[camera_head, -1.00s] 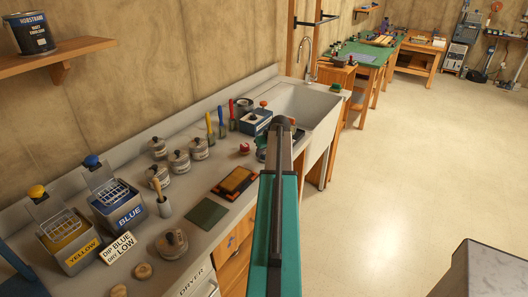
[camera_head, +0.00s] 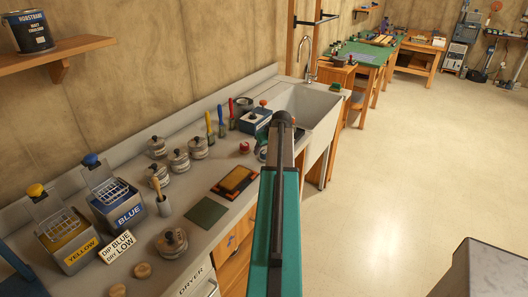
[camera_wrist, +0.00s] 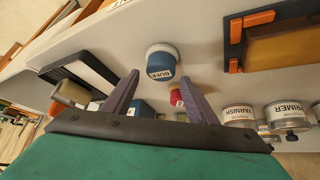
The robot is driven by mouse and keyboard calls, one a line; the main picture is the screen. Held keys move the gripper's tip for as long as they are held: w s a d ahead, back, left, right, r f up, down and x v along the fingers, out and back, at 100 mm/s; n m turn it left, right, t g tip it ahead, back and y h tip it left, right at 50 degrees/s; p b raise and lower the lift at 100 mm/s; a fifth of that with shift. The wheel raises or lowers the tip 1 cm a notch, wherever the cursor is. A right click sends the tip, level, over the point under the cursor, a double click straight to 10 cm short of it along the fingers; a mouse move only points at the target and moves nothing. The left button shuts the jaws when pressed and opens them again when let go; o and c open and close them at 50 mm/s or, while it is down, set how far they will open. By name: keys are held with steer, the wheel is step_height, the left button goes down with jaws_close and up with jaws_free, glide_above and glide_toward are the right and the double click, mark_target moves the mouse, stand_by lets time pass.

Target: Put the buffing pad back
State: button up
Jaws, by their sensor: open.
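A round pad with a white base and a blue top labelled BUFF (camera_wrist: 160,62) stands on the grey counter in the wrist view. In the head view it seems to be the small pale and blue shape (camera_head: 262,154) at the left edge of my arm, partly hidden. My gripper (camera_wrist: 159,78) is open and empty, its two grey fingers spread with the pad showing between and beyond their tips. I cannot tell the exact gap between fingers and pad. My arm hides the fingers in the head view.
An orange-cornered tray with a tan block (camera_head: 236,180) lies nearby. A small red-topped item (camera_head: 244,148) is left of the pad. Lidded tins (camera_head: 179,161), brushes (camera_head: 221,123) and a blue box (camera_head: 252,122) line the wall side. The sink (camera_head: 306,104) is beyond.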

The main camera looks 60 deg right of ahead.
steer(key=b+v, duration=0.2)
steer(key=v, duration=0.8)
steer(key=shift+d, duration=0.1)
stand_by(0.7)
